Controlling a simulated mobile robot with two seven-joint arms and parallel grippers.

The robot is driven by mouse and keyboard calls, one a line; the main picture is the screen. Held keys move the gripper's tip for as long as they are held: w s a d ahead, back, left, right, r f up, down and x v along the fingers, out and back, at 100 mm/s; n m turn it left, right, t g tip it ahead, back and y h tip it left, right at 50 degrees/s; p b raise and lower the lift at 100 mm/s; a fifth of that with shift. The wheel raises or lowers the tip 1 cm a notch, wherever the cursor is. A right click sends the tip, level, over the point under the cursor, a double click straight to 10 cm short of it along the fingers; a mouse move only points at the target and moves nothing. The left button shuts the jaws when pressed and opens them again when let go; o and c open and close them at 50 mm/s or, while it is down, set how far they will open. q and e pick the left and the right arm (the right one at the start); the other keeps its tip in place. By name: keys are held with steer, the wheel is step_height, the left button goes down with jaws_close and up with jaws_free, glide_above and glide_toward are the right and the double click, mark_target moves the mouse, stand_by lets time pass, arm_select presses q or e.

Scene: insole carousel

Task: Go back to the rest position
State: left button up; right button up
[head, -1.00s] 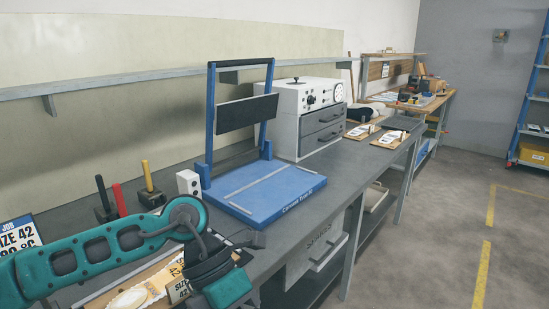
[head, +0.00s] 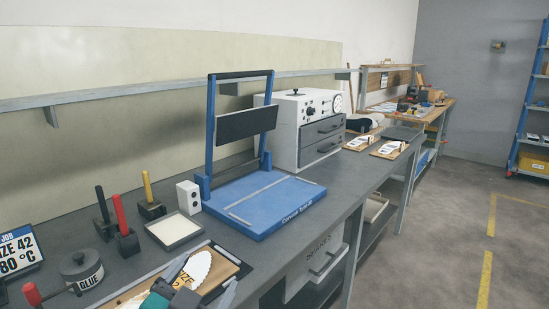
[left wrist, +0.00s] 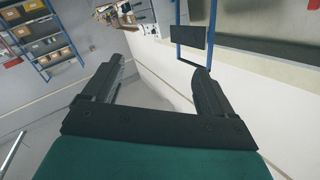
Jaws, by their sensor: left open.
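My left gripper (head: 204,276) shows at the bottom edge of the head view, its grey fingers spread over the insole board. In the left wrist view my left gripper (left wrist: 158,70) has its two dark fingers wide apart with nothing between them. The rest of the left arm is out of the head view. My right gripper is in neither view.
A board with a white insole (head: 192,269) lies below the gripper. A glue pot (head: 82,271), a shallow tray (head: 174,231) and upright-handled tools (head: 122,238) stand nearby. The blue press (head: 265,205) and white oven (head: 300,128) stand farther along the bench.

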arm_select(q)
steer(key=s+a+f+n+g+y, duration=0.25)
steer(key=s+a+f+g, duration=0.35)
steer(key=s+f, duration=0.4)
steer(key=s+a+f+n+g+y, duration=0.1)
steer(key=s+a+f+n+g, duration=0.2)
steer(key=s+f+g, duration=0.55)
steer(key=w+d+f+t+h, duration=0.2)
steer(key=w+f+t, duration=0.2)
steer(key=f+t, duration=0.4)
steer(key=shift+w+d+f+m+t, duration=0.35)
steer(key=shift+w+f+m, duration=0.1)
steer(key=shift+f, duration=0.15)
